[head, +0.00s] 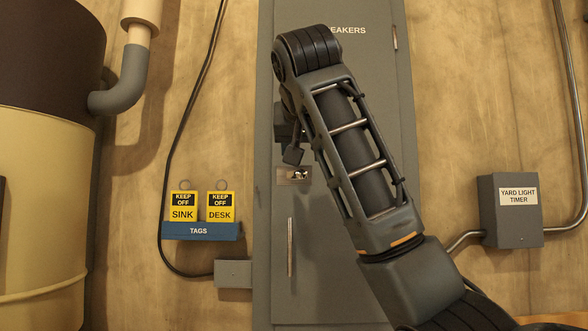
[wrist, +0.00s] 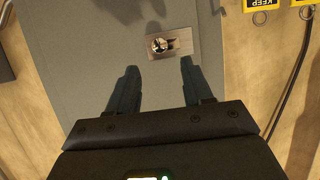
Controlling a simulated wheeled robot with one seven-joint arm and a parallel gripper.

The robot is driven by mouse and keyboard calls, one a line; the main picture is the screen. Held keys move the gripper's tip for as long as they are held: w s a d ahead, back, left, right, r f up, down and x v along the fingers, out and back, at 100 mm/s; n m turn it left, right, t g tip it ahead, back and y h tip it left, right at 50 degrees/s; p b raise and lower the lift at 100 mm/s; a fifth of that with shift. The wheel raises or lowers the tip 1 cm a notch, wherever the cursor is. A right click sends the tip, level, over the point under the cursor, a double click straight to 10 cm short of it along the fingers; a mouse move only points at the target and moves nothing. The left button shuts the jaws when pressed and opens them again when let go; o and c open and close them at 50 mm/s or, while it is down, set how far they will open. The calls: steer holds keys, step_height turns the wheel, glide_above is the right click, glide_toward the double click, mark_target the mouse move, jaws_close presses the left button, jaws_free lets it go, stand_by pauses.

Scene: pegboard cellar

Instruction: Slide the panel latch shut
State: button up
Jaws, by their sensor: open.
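The grey panel (head: 345,270) stands against the wall, its label partly covered by my arm and reading "EAKERS". The latch (head: 294,175) is a small metal plate with a shiny, dark-centred middle part near the panel's left side; its exact position is too small to read. In the wrist view, where the scene is upside down, the latch (wrist: 170,44) lies just beyond the fingertips. My gripper (wrist: 158,66) is open and empty, its two fingers apart on either side of the latch's lower picture edge. In the head view my gripper (head: 292,155) shows just above the latch, partly hidden by my arm.
A vertical handle (head: 290,247) is on the panel below the latch. Left are a blue tag holder (head: 200,231) with SINK and DESK tags, a black cable and a large tank (head: 45,220). Right is a yard light timer box (head: 510,212) with conduit.

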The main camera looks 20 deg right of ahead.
mark_target(301, 171)
steer(key=p+x, duration=0.2)
steer(key=x, duration=0.5)
steer(key=shift+w+f, duration=0.1)
steer(key=shift+f, duration=0.05)
jaws_close()
stand_by(0.5)
